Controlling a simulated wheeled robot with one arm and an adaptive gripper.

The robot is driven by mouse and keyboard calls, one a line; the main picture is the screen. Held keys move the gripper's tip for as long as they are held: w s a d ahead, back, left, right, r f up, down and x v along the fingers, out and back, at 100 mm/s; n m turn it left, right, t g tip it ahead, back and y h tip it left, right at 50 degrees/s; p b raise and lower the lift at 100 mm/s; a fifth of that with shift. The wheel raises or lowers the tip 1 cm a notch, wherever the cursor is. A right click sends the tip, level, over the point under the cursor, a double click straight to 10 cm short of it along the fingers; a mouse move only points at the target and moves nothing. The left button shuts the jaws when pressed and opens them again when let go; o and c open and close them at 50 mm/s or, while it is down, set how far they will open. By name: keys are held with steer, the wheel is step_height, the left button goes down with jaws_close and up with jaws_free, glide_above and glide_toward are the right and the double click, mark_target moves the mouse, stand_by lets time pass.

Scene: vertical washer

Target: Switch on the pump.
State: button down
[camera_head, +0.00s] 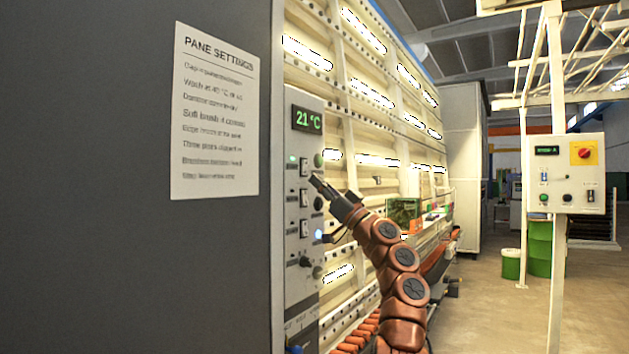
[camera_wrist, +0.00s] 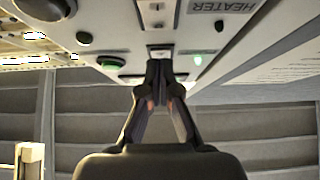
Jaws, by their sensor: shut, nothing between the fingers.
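The grey control panel (camera_head: 300,285) stands at the edge of the washer, with a green 21 °C display (camera_head: 308,120) on top. Below it are several rocker switches: an upper one (camera_head: 304,167), a middle one (camera_head: 304,197) and a lower one (camera_head: 304,228). No label naming the pump is readable. My gripper (camera_head: 316,181) is shut and empty, its tip at the panel by the upper and middle switches. In the wrist view, my gripper (camera_wrist: 161,66) points at the panel, near a lit green lamp (camera_wrist: 197,58). Contact cannot be told; the tip hides part of the panel.
The panel also has a dark knob (camera_head: 305,262), a green button (camera_head: 318,160) and a blue lamp (camera_head: 318,235). A HEATER label (camera_wrist: 220,6) shows in the wrist view. A separate control box (camera_head: 564,174) stands on a post at right. Floor is clear between.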

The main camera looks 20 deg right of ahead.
steer(key=v, duration=0.6)
steer(key=shift+a, duration=0.2)
steer(key=shift+s, duration=0.15)
stand_by(0.5)
